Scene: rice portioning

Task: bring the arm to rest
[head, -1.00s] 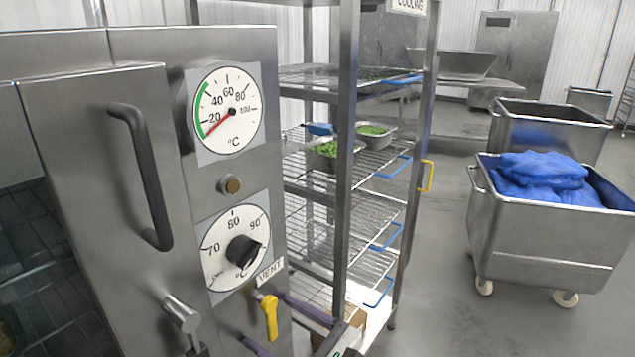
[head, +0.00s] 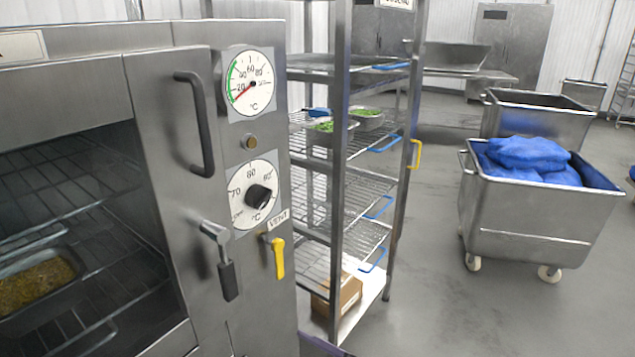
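A steel cabinet oven (head: 150,190) fills the left of the head view, its door shut. It carries a round temperature gauge (head: 252,82) with a red needle at the low end, a dial with a black knob (head: 258,196), a black-gripped latch lever (head: 226,262) and a yellow vent handle (head: 278,258) that hangs down. Through the door glass a tray (head: 70,308) of brownish-yellow grain shows on a wire shelf. A sliver of purple, seemingly part of my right gripper (head: 324,346), shows at the bottom edge; its fingers cannot be made out. My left gripper is out of view.
A wire rack (head: 341,180) stands right of the oven, with pans of green food (head: 366,118) on a shelf and a cardboard box (head: 345,296) at the bottom. A wheeled steel bin (head: 540,226) holds blue bags (head: 530,155). The grey floor (head: 425,300) between is clear.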

